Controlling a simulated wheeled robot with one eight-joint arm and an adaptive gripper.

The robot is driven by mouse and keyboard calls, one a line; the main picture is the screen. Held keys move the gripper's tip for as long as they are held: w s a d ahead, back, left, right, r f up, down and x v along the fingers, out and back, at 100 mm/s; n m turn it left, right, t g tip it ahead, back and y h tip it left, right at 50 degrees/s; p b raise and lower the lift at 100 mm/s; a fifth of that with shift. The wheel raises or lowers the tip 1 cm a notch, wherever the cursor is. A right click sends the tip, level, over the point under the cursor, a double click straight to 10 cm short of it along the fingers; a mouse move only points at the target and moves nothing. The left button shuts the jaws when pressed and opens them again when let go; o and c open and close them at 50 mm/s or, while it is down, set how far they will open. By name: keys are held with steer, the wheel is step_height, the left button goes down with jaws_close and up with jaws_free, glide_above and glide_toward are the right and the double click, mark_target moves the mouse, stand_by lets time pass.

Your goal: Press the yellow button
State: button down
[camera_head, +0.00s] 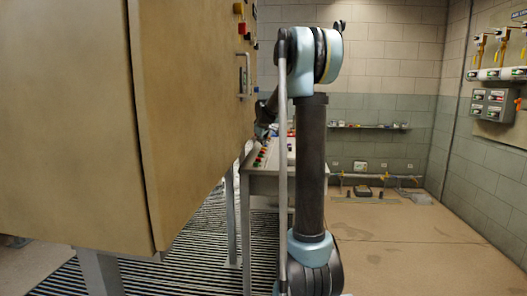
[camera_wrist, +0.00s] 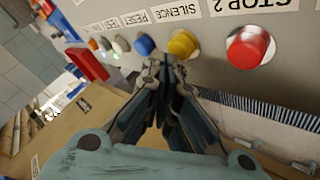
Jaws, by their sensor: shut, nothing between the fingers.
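The yellow button (camera_wrist: 184,44) sits on a grey panel in the wrist view, between a blue button (camera_wrist: 145,45) and a red button (camera_wrist: 250,47). The label above it appears to read SILENCE. My gripper (camera_wrist: 164,68) is shut and empty. Its fingertips are just below the yellow and blue buttons in the picture; I cannot tell whether they touch.
A large tan cabinet (camera_head: 75,110) fills the left of the head view, with a handle (camera_head: 243,80) on its side. A red block (camera_wrist: 87,64) projects from the panel in the wrist view. Open floor (camera_head: 400,235) lies to the right.

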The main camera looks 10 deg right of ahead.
steer(key=shift+f, duration=0.45)
stand_by(0.8)
steer(key=shift+r, duration=0.85)
steer(key=shift+r, duration=2.5)
